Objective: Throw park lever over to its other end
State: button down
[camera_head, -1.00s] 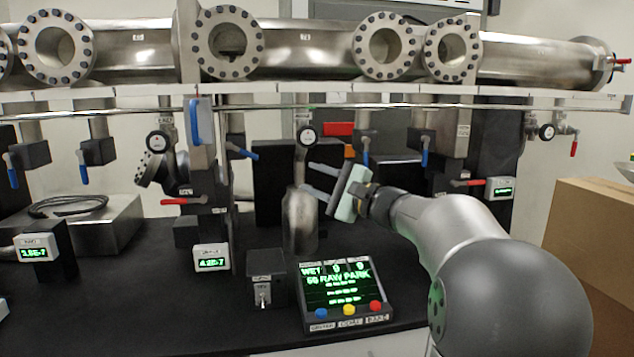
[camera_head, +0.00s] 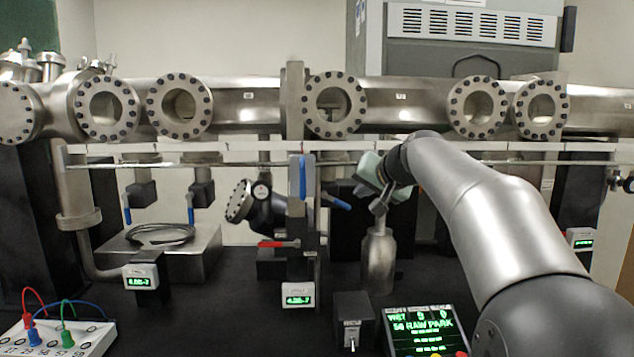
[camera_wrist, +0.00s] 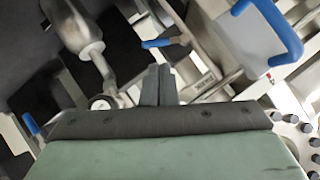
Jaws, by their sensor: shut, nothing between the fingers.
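A black box (camera_head: 353,320) with a small silver toggle (camera_head: 351,343) stands on the bench in the head view, beside a screen (camera_head: 424,328) reading "RAW PARK". The toggle appears to point down; I cannot tell whether it is the park lever. My gripper (camera_head: 372,178) is above and behind this box, near the top of a metal bottle (camera_head: 378,262), apart from the toggle. In the wrist view my gripper's fingers (camera_wrist: 157,84) are together and empty. The toggle does not show there.
A blue handle (camera_head: 302,177) and a red-handled valve (camera_head: 278,244) are left of the gripper. A rail (camera_head: 230,164) crosses under the steel beam pipe (camera_head: 245,107). A patch box (camera_head: 58,338) with cables stands front left.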

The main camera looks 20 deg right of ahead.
aim_at(336, 200)
jog(key=r+p+x, duration=0.1)
jog(key=p+x, duration=0.1)
jog(key=x, duration=0.7)
jog(key=shift+w+d+h+p, duration=0.3)
jog(key=shift+w+d+p, duration=0.1)
jog(key=shift+w+d, duration=0.1)
jog(key=shift+f, duration=0.15)
